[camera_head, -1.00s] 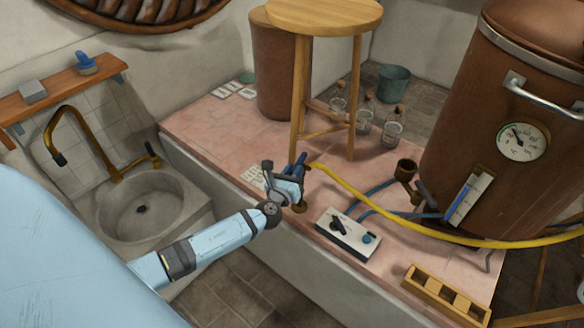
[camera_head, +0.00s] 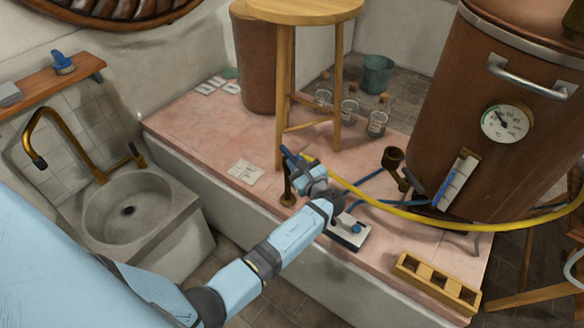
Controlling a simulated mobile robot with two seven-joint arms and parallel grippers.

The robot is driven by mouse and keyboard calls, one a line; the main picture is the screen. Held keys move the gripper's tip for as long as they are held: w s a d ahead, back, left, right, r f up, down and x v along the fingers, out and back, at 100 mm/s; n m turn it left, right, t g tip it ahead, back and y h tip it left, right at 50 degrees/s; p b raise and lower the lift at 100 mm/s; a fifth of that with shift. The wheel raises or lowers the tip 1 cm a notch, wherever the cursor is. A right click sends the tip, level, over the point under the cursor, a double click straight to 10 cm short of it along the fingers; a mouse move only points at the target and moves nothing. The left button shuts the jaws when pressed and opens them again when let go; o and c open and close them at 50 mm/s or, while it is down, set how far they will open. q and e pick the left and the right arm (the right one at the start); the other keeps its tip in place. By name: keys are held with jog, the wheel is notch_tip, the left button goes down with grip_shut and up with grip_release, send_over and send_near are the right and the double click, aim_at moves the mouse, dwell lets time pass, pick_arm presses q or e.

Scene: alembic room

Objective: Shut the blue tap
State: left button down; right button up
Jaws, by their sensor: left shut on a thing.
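The blue tap stands on the near edge of the pink tiled platform, with a brass post (camera_head: 288,190) and a blue lever (camera_head: 290,155) at its top. The lever points up and to the left in the picture. A yellow hose (camera_head: 345,184) runs off to the right from beside the tap. My left gripper (camera_head: 303,169) is at the tap's top, just right of the post, and is shut on the blue lever. Its fingertips and part of the tap are hidden by the gripper's own body. My right gripper is out of view.
A white control box (camera_head: 347,235) sits partly behind my left arm. A wooden stool (camera_head: 338,95) stands close behind the tap. A copper vessel (camera_head: 440,130) and a wooden rack (camera_head: 437,285) are to the right. A stone sink (camera_head: 165,220) is at the left.

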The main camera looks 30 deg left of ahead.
pick_arm(q)
jog(key=n+g, duration=0.1)
jog(key=g, duration=0.1)
jog(key=w+n+g+y+b, duration=0.1)
jog(key=g, duration=0.1)
jog(key=n+g+y+b, duration=0.1)
jog(key=n+g, duration=0.1)
jog(key=shift+w+d+g, duration=0.25)
jog(key=shift+w+g, duration=0.05)
jog(key=shift+w, duration=0.1)
jog(key=shift+n, duration=0.3)
jog(key=shift+g, duration=0.3)
jog(key=c, duration=1)
grip_release()
jog(key=shift+c, duration=0.2)
